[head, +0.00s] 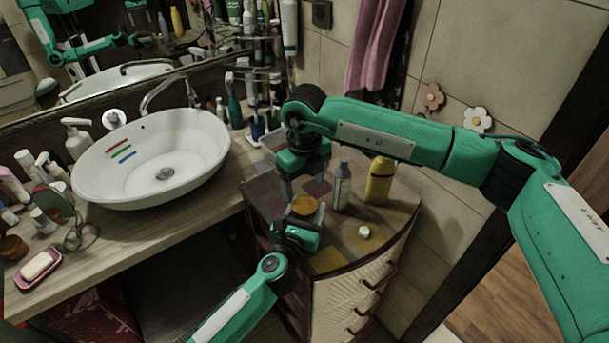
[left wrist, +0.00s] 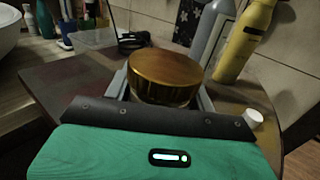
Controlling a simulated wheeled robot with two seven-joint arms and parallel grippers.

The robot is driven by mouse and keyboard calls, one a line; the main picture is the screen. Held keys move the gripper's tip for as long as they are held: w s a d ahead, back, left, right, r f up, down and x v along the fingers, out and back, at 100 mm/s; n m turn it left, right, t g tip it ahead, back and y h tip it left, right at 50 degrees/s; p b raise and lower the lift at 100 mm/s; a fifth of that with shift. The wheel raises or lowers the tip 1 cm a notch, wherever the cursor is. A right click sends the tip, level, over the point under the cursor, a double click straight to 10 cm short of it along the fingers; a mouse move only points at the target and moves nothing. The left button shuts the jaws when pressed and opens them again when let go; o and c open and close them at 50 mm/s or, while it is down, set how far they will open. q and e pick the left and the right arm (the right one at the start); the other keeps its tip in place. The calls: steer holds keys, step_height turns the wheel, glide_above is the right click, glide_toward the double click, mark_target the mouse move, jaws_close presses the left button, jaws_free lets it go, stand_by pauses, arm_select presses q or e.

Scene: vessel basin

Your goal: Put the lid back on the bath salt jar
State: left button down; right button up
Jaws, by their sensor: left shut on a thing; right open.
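The bath salt jar (head: 305,207) is at the left part of the corner cabinet top. In the left wrist view its round golden-brown lid (left wrist: 165,70) shows on top, with a paler glass-like band (left wrist: 160,98) just below. The lid looks seated and level, but the seam is hard to make out. My left gripper (head: 300,217) comes from the front and is shut on the jar, one finger on each side. The jar's base is hidden. My right gripper (head: 305,187) is open, pointing down just above and behind the jar, apart from it as far as I can tell.
A grey bottle (head: 341,187) and a yellow bottle (head: 379,181) stand right of the jar. A small white cap-like piece (head: 364,232) lies on the cabinet top (head: 395,215). The white basin (head: 150,160) is on the counter at left, with toiletries around it.

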steer(key=n, duration=0.5)
steer(key=shift+r, duration=0.15)
steer(key=n, duration=0.3)
steer(key=shift+r, duration=0.1)
steer(key=n, duration=0.4)
steer(key=shift+r+n, duration=0.15)
steer(key=shift+n, duration=0.25)
steer(key=n, duration=0.3)
steer(key=shift+r, duration=0.1)
steer(key=n, duration=0.4)
steer(key=shift+r+n, duration=0.15)
steer(key=shift+n, duration=0.25)
steer(key=n, duration=0.3)
steer(key=shift+r, duration=0.1)
steer(key=n, duration=0.7)
steer(key=shift+r, duration=0.2)
